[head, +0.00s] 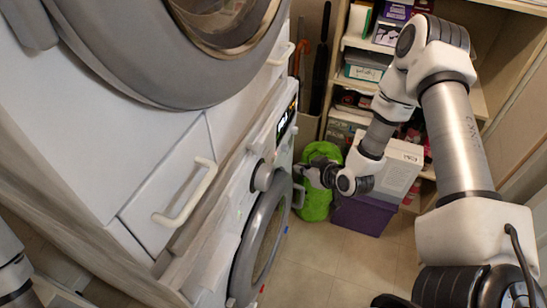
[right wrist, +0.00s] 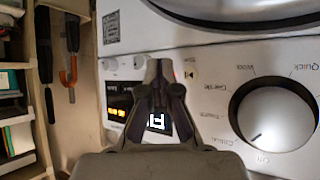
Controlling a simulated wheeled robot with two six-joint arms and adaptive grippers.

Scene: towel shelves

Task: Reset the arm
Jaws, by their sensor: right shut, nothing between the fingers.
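My right arm (head: 455,135) comes in from the right in the head view, bent and reaching toward the washing machine's front. My right gripper (head: 306,172) is close to the lower washing machine (head: 240,215), near its dial (head: 263,176). In the right wrist view the right gripper's fingers (right wrist: 160,75) are together and empty. They stand in front of the lit display (right wrist: 120,112), beside the large dial (right wrist: 275,112). I cannot tell whether they touch the panel. My left gripper is not in view.
An upper machine with a round door (head: 215,40) stands above a drawer with a white handle (head: 186,192). Behind my right gripper are a green bag (head: 318,200), a purple box (head: 362,215) and shelves (head: 335,75) with boxes. Tiled floor (head: 335,265) lies clear below.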

